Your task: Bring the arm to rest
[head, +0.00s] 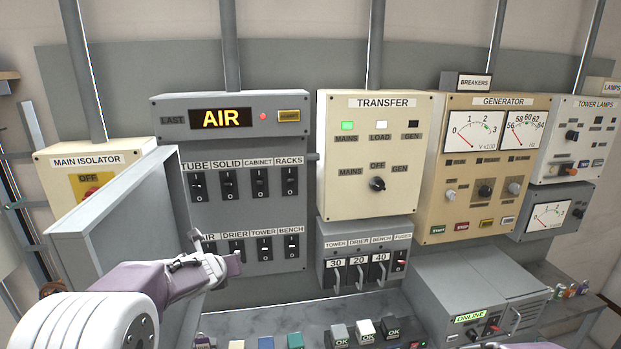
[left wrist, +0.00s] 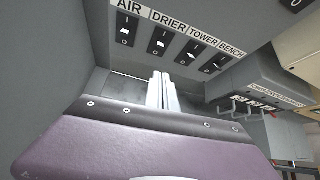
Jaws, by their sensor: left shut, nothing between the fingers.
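My left arm comes in from the lower left in the head view. Its gripper (head: 232,265) is in front of the lower part of the grey breaker panel (head: 245,218), below the AIR, DRIER, TOWER and BENCH switches. In the left wrist view the two fingers (left wrist: 162,90) are together, with nothing between them. They point towards the space under that switch row (left wrist: 180,47). Whether they touch the panel cannot be told. My right gripper is out of view.
An open grey door (head: 115,205) stands out left of the panel, close to my left arm. The transfer box (head: 372,205) and a fuse box with handles (head: 367,232) are to the right. Several small blocks lie on the bench (head: 310,315) below.

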